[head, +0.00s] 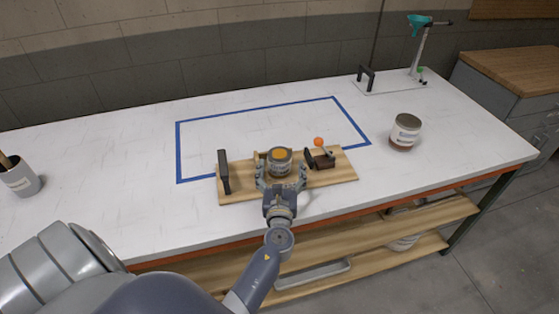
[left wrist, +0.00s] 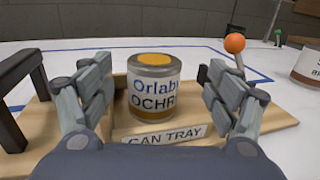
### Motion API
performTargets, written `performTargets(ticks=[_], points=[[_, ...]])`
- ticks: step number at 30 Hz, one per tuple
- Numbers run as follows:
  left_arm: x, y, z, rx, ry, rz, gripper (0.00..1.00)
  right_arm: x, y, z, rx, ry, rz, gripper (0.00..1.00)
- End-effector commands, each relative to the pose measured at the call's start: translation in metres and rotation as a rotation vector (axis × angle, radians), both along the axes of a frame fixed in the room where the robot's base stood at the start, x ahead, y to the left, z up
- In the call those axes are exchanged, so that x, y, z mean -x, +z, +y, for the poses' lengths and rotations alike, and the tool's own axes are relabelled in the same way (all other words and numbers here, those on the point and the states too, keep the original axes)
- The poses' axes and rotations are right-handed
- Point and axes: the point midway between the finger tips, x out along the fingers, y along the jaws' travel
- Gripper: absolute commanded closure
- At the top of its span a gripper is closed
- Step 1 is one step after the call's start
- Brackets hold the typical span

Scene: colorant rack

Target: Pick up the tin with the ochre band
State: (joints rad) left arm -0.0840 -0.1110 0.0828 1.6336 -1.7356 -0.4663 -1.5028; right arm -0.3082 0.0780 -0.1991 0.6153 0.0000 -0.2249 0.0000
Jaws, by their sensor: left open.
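The tin with the ochre band (head: 279,162) stands upright on a wooden can tray (head: 240,195) on the white bench. My left gripper (head: 281,178) is open at the near side of the tin. In the left wrist view its fingers (left wrist: 155,95) stand on either side of the tin, with a gap on each side. The tin's base rests on the tray behind the "CAN TRAY" label. My right gripper is not in view.
The tray carries a dark handle (head: 224,171) at left and a lever with an orange ball (head: 319,141) at right, close to the fingers. Another tin (head: 404,132) stands at right. A cup (head: 19,177) stands far left. The blue-taped area behind is mostly clear.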

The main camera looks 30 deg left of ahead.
Motion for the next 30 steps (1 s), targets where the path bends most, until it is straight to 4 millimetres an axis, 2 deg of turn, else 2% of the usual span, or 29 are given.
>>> performTargets(ticks=[5, 15, 24, 25, 30], points=[[-0.010, 0.001, 0.008, -0.001, 0.000, 0.000, 0.18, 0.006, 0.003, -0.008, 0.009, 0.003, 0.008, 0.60], [-0.043, -0.002, 0.035, -0.001, 0.001, 0.001, 0.18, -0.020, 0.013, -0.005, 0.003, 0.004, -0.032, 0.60], [-0.047, -0.003, 0.038, 0.000, 0.000, 0.000, 0.18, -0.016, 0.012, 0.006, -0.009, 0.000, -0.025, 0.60], [-0.047, -0.003, 0.038, 0.000, 0.000, 0.000, 0.20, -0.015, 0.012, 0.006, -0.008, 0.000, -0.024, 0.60], [-0.047, -0.003, 0.038, 0.001, 0.000, -0.001, 0.59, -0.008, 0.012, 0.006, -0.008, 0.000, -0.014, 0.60]])
